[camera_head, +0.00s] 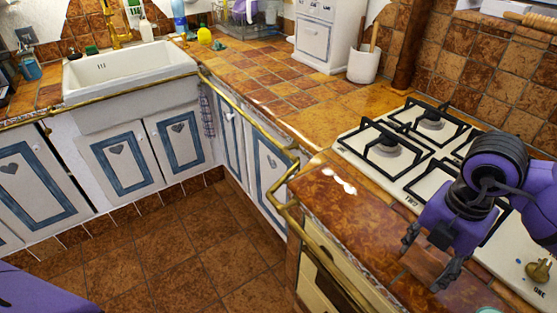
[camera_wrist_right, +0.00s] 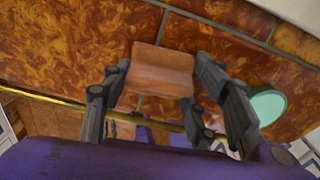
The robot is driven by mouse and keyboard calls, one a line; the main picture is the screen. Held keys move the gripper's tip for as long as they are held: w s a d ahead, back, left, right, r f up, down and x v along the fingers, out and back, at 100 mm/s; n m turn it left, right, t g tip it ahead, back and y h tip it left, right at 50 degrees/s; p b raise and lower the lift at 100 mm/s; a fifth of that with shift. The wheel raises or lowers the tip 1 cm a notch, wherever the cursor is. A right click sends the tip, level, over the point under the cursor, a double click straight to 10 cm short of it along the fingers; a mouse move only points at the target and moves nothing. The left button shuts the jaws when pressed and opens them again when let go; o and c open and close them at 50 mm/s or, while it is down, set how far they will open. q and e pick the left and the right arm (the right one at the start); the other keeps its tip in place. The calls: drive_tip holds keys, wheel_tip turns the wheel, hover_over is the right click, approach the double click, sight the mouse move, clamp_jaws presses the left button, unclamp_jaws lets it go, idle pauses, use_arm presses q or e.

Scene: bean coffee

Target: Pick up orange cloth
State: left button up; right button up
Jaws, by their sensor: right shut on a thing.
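The orange cloth (camera_wrist_right: 163,72) shows in the right wrist view as a small, flat orange-brown piece between the fingers of my right gripper (camera_wrist_right: 161,85). In the head view my right gripper (camera_head: 430,256) is low over the brown stone-patterned counter, in front of the stove. It is shut on the cloth, which blends in with the counter there. I cannot tell whether the cloth touches the counter. My left gripper is not in view.
The stove (camera_head: 408,150) with black grates lies behind my right gripper. A brass rail (camera_head: 290,212) runs along the counter's front edge. A white sink (camera_head: 130,78), bottles and a white utensil pot (camera_head: 363,67) stand farther back. The tiled counter between is mostly clear.

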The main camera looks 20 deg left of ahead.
sight(429, 254)
drive_tip(key=shift+r, duration=0.1)
drive_tip(key=shift+r, duration=0.3)
wheel_tip(429, 254, up, 2)
drive_tip(key=shift+r, duration=0.1)
drive_tip(key=s+a+r, duration=0.1)
drive_tip(key=s+r, duration=0.9)
drive_tip(key=s, duration=0.4)
